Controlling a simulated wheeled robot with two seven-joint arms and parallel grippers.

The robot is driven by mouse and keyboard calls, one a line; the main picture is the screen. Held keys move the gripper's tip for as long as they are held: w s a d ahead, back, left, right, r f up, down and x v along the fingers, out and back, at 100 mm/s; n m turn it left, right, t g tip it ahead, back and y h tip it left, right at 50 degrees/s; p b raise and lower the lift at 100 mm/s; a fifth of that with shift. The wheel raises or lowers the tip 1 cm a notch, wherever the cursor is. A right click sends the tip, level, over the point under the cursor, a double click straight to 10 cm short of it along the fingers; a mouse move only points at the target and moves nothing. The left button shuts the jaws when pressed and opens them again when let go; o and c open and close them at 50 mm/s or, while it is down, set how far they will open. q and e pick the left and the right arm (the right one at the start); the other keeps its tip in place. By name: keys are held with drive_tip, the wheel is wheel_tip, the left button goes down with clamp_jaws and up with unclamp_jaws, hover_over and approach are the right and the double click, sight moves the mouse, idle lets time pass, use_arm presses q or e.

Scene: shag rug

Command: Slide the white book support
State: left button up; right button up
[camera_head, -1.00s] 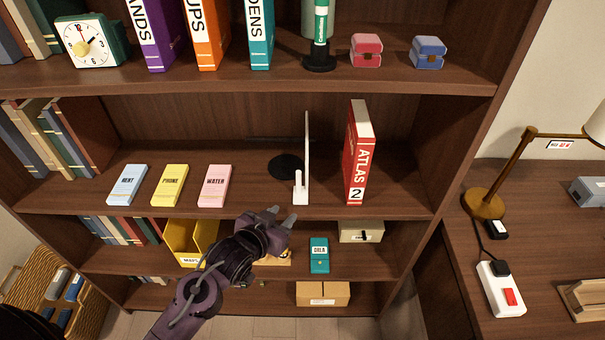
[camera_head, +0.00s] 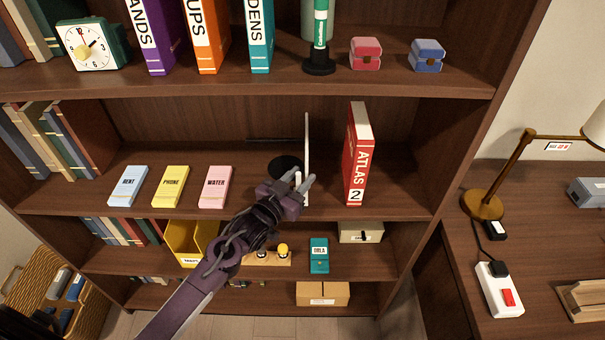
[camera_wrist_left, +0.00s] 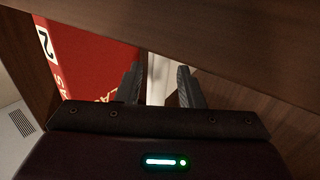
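The white book support (camera_head: 306,140) stands upright on the middle shelf, left of the red ATLAS book (camera_head: 358,155) with a gap between them. My left gripper (camera_head: 305,181) is at the support's lower front, and its fingers hide part of the base. In the left wrist view, the gripper (camera_wrist_left: 158,85) has its fingers apart, with the white support (camera_wrist_left: 157,72) showing between them. I cannot tell whether either finger touches it. The red book also shows in the wrist view (camera_wrist_left: 85,60), beside the left finger. My right gripper is not in view.
A round black disc (camera_head: 283,166) lies behind and left of the support. Blue (camera_head: 128,186), yellow (camera_head: 170,187) and pink (camera_head: 215,187) booklets lie to the left on the same shelf. The shelf is bare right of the red book. The upper shelf board (camera_head: 200,88) runs above.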

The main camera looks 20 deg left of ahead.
use_arm(q)
drive_tip(key=shift+w+d, duration=0.25)
drive_tip(key=shift+w, duration=0.3)
clamp_jaws()
drive_tip(key=shift+a, duration=0.1)
